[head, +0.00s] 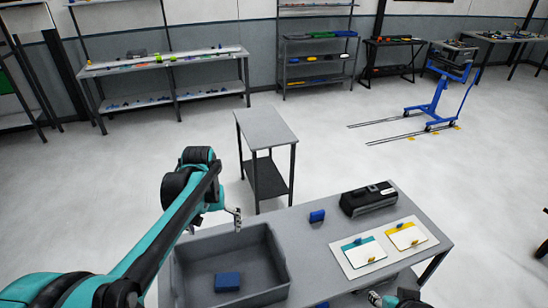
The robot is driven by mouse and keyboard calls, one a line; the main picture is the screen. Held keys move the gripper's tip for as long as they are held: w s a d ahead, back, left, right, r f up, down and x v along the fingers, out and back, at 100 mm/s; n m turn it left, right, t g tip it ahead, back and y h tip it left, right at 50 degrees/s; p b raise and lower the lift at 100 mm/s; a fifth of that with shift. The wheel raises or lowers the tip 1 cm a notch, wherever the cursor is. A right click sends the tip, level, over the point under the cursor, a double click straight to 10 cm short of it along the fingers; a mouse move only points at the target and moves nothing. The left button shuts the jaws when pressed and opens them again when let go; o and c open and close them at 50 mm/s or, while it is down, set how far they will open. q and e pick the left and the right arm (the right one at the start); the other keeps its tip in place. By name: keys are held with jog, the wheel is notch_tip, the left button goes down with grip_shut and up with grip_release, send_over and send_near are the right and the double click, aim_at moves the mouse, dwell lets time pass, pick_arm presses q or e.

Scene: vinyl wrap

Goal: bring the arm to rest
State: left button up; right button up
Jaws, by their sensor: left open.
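My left arm reaches in from the left, and my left gripper (236,219) is open and empty above the far edge of the grey bin (284,262). A blue block (228,281) lies on the bin floor, apart from the gripper. Part of my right gripper (378,298) shows at the bottom edge by the table's front; its fingers are too cut off to read.
On the grey table (425,215) are a white board (345,268) with a teal-edged and a yellow-edged panel, a small blue object (317,216) and a black-grey case (369,198). A small side table (265,128) stands behind. Open floor lies to the right.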

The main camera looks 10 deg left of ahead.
pick_arm(q)
jog(key=s+d+f+m+t+b, duration=0.1)
jog(key=s+d+f+t+b, duration=0.1)
jog(key=f+b, duration=0.3)
jog(key=s+d+f+m+t+b, duration=0.1)
jog(key=s+d+f+t+b, duration=0.1)
jog(key=s+d+f+b, duration=0.2)
jog(key=s+d+f+m+t+b, duration=0.1)
jog(key=s+d+f+t+b, duration=0.1)
jog(key=s+d+f+b, duration=0.2)
jog(key=shift+s+d+f+t+b, duration=0.1)
jog(key=shift+s+f+t+b, duration=0.1)
jog(key=shift+f+b, duration=0.75)
jog(key=shift+s+f+t+b, duration=0.2)
jog(key=shift+f+b, duration=0.55)
jog(key=shift+b, duration=0.4)
jog(key=shift+s+d+f+m, duration=0.1)
jog(key=shift+d+f+m, duration=0.1)
jog(key=shift+f+m, duration=0.15)
